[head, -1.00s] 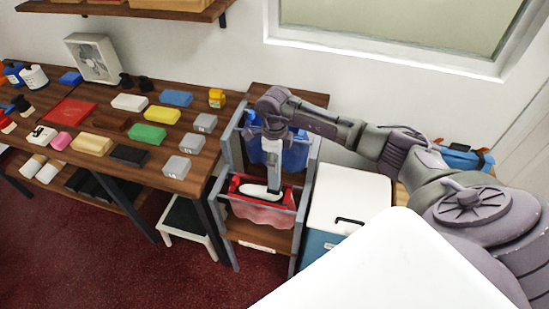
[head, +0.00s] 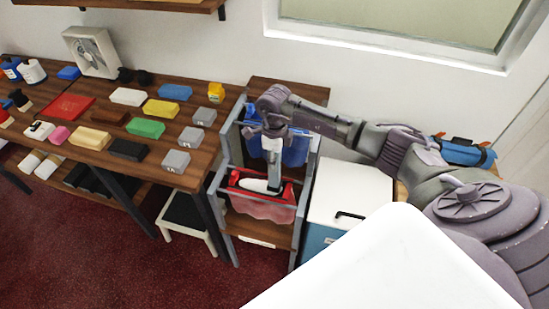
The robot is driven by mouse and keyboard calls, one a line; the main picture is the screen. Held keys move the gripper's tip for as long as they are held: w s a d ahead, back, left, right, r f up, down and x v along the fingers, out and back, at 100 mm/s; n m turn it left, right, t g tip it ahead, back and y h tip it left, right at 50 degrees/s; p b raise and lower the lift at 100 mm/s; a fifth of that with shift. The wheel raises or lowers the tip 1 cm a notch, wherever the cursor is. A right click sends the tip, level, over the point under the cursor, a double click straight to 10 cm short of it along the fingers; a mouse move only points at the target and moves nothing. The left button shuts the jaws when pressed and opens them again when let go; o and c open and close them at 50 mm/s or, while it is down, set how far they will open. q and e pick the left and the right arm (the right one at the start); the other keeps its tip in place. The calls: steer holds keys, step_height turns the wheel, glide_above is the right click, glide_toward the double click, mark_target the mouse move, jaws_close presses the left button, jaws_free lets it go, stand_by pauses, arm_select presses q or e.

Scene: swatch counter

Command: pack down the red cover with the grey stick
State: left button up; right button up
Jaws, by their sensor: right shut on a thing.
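The red cover (head: 262,209) hangs in the front part of a grey rack, its lower part paler and bulging. A dark opening and a white piece (head: 256,185) show at its top. My right gripper (head: 274,133) is above it, shut on the upright grey stick (head: 274,170). The stick's lower end reaches down to the cover's top opening, beside the white piece. I cannot tell whether it touches the cover. My left gripper is not in view.
Blue covers (head: 294,150) hang behind the red one in the rack (head: 223,150). A white-lidded box (head: 349,190) stands close on the right. A wooden counter (head: 205,158) with several coloured blocks is on the left. A small stool (head: 187,221) stands below.

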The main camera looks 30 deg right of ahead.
mark_target(274, 176)
steer(key=shift+f+b, duration=3.55)
steer(key=shift+f, duration=0.7)
steer(key=shift+r, duration=0.25)
step_height(274, 176, up, 11)
steer(key=p, duration=0.7)
